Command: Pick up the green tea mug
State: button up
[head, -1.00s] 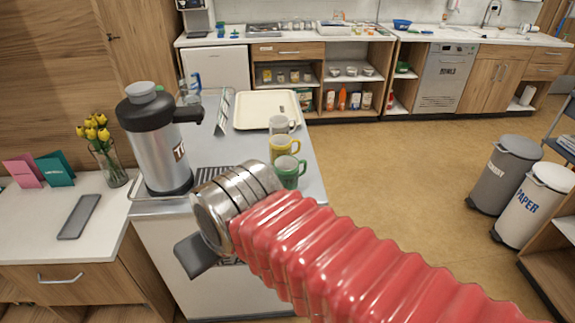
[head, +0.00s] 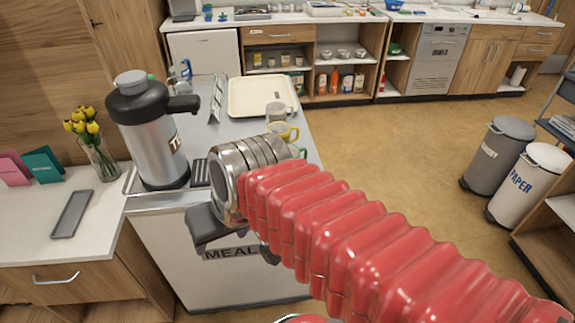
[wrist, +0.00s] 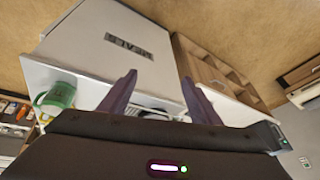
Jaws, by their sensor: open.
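The green tea mug (head: 301,152) stands on the meal cart's top (head: 210,118), almost wholly hidden behind my arm in the head view. In the wrist view the green mug (wrist: 58,97) shows at the left, outside the space between the fingers. My gripper (wrist: 158,76) is open and empty, its two dark fingers apart in front of the cart's white "MEALS" face. In the head view my gripper (head: 232,248) is partly hidden by my wrist, at the cart's front. A yellow mug (head: 283,130) and a grey mug (head: 278,112) stand behind the green one.
A tall steel tea urn (head: 152,135) stands on the cart's left side. A cream tray (head: 240,108) lies at the back. A white counter (head: 98,228) with a grey tray (head: 72,214) and a tulip vase (head: 98,158) is on the left.

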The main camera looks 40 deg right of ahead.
jog(key=o, duration=0.4)
jog(key=f+m, duration=0.1)
jog(key=m+y, duration=0.1)
jog(key=m, duration=0.1)
jog(key=w+d+f+m, duration=0.1)
jog(key=m, duration=0.1)
jog(key=shift+d+f+g+y, duration=0.1)
jog(key=shift+f+g+y, duration=0.25)
jog(key=shift+g+y, duration=0.05)
jog(key=shift+o, duration=0.9)
jog(key=shift+w+d+f+m+y, duration=0.2)
jog(key=shift+f+m+y, duration=0.1)
jog(key=shift+m, duration=0.4)
jog(key=shift+o, duration=1.3)
jog(key=w+d+m+t+y, duration=0.2)
jog(key=d+m, duration=0.3)
jog(key=m, duration=0.3)
jog(key=shift+w+f+m, duration=0.3)
jog(key=shift+w+f, duration=0.15)
jog(key=shift+w, duration=0.35)
jog(key=m+t+h, duration=0.5)
jog(key=m+t, duration=0.4)
jog(key=m, duration=1)
send_near(295, 152)
jog(key=s+a+r, duration=0.3)
jog(key=s, duration=0.1)
jog(key=shift+w+d, duration=0.2)
jog(key=x, duration=0.8)
jog(key=shift+w+f, duration=0.2)
jog(key=shift+w, duration=0.05)
